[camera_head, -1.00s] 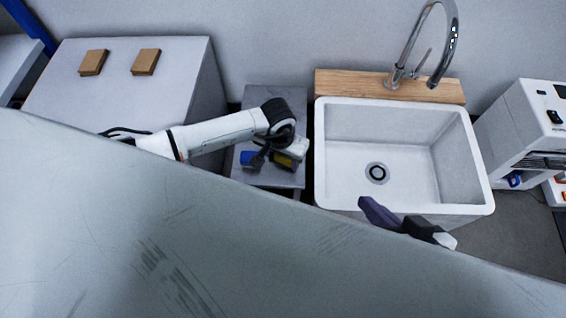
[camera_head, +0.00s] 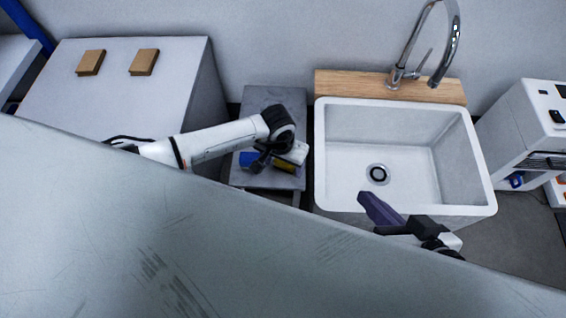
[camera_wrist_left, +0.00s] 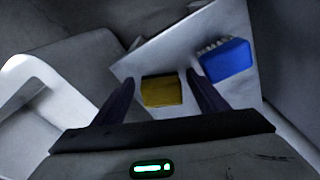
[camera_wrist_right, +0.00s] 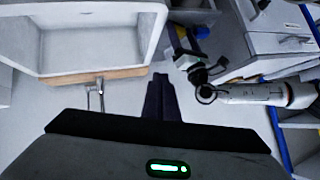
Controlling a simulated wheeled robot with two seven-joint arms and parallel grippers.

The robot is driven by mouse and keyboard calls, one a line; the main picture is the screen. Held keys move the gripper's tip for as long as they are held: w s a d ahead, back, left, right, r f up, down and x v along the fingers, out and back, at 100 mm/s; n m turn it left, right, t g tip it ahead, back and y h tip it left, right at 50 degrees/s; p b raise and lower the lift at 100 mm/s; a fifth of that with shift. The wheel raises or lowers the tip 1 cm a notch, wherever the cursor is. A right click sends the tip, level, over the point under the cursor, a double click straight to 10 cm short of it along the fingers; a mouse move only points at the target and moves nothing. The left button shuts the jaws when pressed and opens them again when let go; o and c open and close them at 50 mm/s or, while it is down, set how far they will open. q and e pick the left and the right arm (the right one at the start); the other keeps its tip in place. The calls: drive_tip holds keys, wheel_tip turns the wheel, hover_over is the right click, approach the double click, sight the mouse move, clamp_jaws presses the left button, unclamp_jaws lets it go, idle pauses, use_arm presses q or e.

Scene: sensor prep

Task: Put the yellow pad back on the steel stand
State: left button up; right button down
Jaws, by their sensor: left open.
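The steel stand (camera_head: 272,97) is a grey low table left of the sink. The yellow pad (camera_wrist_left: 161,91) appears on the stand's top in the left wrist view, between my left gripper's two fingers, with visible gaps at its sides. In the head view the pad (camera_head: 285,168) is partly hidden by my left gripper (camera_head: 272,163). That gripper is open over the stand; its fingers also show in the left wrist view (camera_wrist_left: 163,92). My right gripper (camera_head: 367,199) hangs by the sink's front edge, its dark fingers together and empty in the right wrist view (camera_wrist_right: 160,80).
A blue brush (camera_wrist_left: 226,60) lies on the stand close to the pad. A white sink (camera_head: 350,130) with a tall tap (camera_head: 403,70) stands to the right. A pale cabinet (camera_head: 120,85) with two brown blocks stands to the left. A grey surface (camera_head: 130,240) fills the foreground.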

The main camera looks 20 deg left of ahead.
use_arm(q)
wheel_tip(320, 180, up, 12)
drive_tip(key=s+p, duration=0.1)
drive_tip(key=p, duration=0.4)
drive_tip(key=shift+s, duration=0.25)
use_arm(e)
drive_tip(key=d+f+h, duration=0.1)
drive_tip(key=s+d+f+g+h, duration=0.1)
drive_tip(key=d+f, duration=0.1)
drive_tip(key=shift+d+f, duration=0.1)
drive_tip(key=shift+f, duration=0.1)
